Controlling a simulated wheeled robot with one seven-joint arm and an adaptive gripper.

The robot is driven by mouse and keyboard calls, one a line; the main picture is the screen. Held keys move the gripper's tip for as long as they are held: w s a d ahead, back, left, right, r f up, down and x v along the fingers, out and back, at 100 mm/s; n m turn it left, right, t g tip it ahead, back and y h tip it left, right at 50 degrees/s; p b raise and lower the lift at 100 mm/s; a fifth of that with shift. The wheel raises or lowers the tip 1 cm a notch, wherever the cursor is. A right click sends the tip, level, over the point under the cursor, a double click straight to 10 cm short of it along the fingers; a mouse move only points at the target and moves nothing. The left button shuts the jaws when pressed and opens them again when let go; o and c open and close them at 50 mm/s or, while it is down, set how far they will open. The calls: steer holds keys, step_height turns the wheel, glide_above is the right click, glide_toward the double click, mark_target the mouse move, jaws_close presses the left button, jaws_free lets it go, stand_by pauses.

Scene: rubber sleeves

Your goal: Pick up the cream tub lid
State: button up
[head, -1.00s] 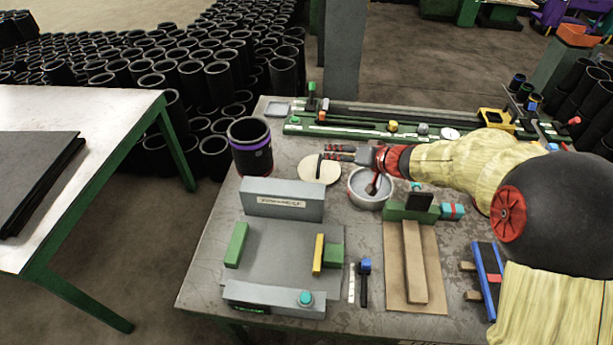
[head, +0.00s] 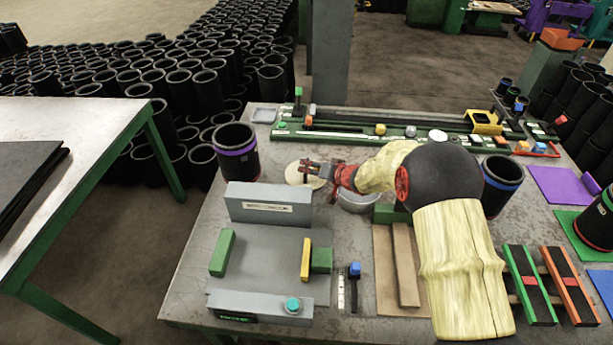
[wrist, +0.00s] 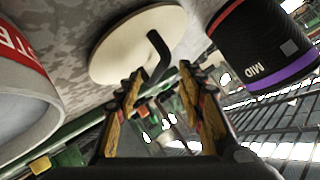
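The cream tub lid (head: 293,175) is a flat round disc lying on the grey table, left of the grey tub (head: 357,203). In the wrist view the lid (wrist: 115,48) has a dark upright handle (wrist: 158,60). My gripper (head: 306,167) is over the lid in the head view and hides part of it. In the wrist view my gripper (wrist: 158,82) is open, its two fingers apart. The handle lies close to the gap between the fingertips. I cannot tell whether a finger touches it.
A black sleeve with a purple band (head: 236,152) stands left of the lid. A grey fixture block (head: 268,205) stands in front. The tub with a red label (wrist: 25,100) is close by on the wrist view's left. A long green rail (head: 350,130) lies behind.

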steer(key=shift+x, duration=0.85)
steer(key=c, duration=0.3)
jaws_close()
